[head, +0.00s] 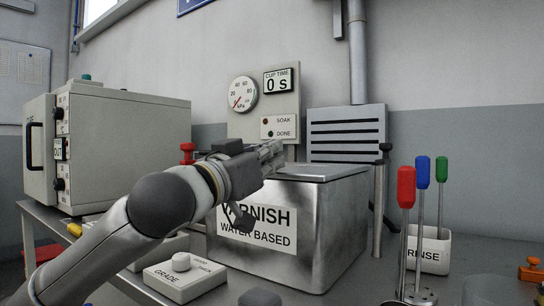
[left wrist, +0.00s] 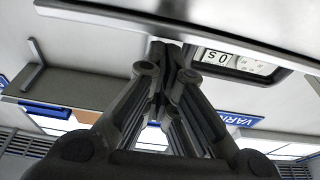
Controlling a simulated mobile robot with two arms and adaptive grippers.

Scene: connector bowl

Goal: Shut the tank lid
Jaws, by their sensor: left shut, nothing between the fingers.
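The metal tank (head: 335,225), labelled as water-based varnish, stands on the bench in the middle of the head view. Its grey lid (head: 315,173) lies about flat across the top; I cannot tell whether it is fully seated. My left gripper (head: 276,153) is shut and empty, at the left part of the lid, and its arm crosses the front left of the tank. The arm hides part of the label and the tank's left side. I cannot tell whether the fingertips touch the lid. In the left wrist view the fingers (left wrist: 165,48) meet at their tips. My right gripper is not in view.
Behind the tank stands a panel with a gauge (head: 243,94) and a cup time display (head: 278,80). A beige cabinet (head: 125,145) is at left, a grade box (head: 185,277) in front. Right are coloured-handled tools (head: 406,190) and a rinse container (head: 430,251).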

